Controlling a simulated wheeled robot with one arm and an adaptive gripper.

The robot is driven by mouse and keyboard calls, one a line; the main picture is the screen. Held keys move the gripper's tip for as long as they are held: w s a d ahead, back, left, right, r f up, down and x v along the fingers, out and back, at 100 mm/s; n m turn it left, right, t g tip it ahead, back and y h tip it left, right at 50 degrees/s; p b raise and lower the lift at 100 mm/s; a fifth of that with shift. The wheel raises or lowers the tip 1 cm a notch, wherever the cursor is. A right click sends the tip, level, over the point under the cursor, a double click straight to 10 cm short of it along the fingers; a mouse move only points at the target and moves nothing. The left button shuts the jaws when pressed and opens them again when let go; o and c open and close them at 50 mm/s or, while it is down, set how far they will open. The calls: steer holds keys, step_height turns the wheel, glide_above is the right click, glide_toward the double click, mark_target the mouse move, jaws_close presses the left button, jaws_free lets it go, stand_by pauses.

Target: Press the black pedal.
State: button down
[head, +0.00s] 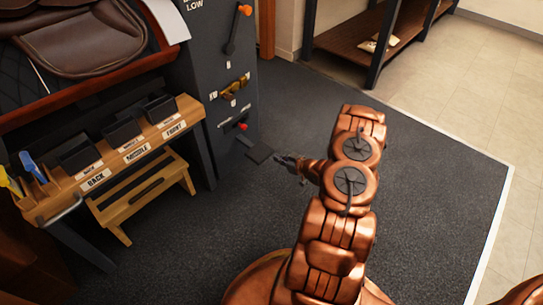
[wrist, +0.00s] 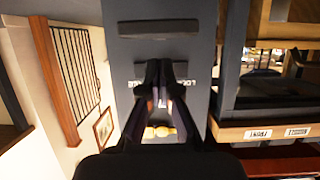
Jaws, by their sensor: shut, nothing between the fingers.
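The black pedal (head: 259,154) is a small dark plate low at the front of the dark panel in the head view. My gripper (head: 279,158) is shut and empty, just to the right of the pedal; I cannot tell whether they touch. In the wrist view my gripper's fingers (wrist: 162,84) lie close together in front of the grey panel. A dark flat bar (wrist: 158,28) shows beyond the fingertips at the top; it looks like the pedal's front.
The dark panel (head: 213,95) carries an orange-knobbed lever (head: 238,28), a brass handle (head: 235,87) and a red knob (head: 243,127). A wooden rack (head: 122,155) with black bins and a step stool (head: 145,196) stand to the left. Dark floor mat is clear on the right.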

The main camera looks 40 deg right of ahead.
steer(key=shift+v, duration=0.8)
steer(key=shift+w+r, duration=0.1)
